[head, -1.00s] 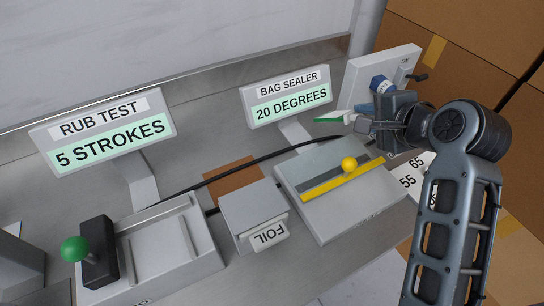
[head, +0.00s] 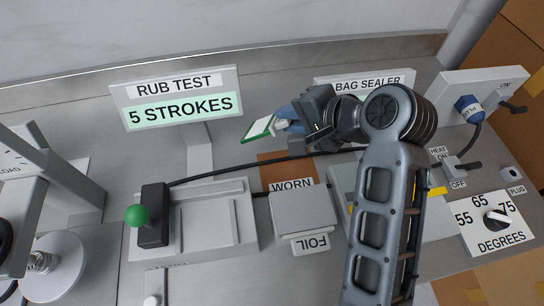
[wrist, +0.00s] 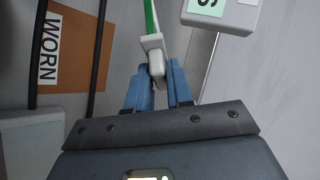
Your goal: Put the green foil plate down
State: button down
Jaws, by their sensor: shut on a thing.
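The green foil plate (head: 258,129) is a thin white plate with a green edge and a pale grip block. My gripper (head: 283,121) is shut on that grip block and holds the plate tilted, apparently above the bench. In the wrist view the blue fingers (wrist: 158,84) close on the grip block (wrist: 153,55), and the green edge (wrist: 151,18) runs up out of the picture. The FOIL box (head: 304,214) stands below the gripper in the head view. Behind it lies a brown mat (head: 279,173) marked WORN, also seen in the wrist view (wrist: 77,55).
The rub test sign (head: 180,103) stands left of the plate, above the grey rub bed (head: 210,215) with its green-knobbed lever (head: 138,215). My arm partly hides the bag sealer and its sign (head: 365,83). A black cable (head: 230,170) crosses the bench. The dial panel (head: 495,224) is at right.

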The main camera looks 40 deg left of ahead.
notch_tip(320, 180, down, 6)
jog(key=b, duration=0.4)
jog(key=shift+r, duration=0.2)
jog(key=shift+f+b, duration=0.35)
jog(key=shift+f, duration=0.7)
jog(key=c, duration=1.2)
grip_release()
jog(key=shift+o, duration=0.2)
jog(key=shift+r, duration=0.1)
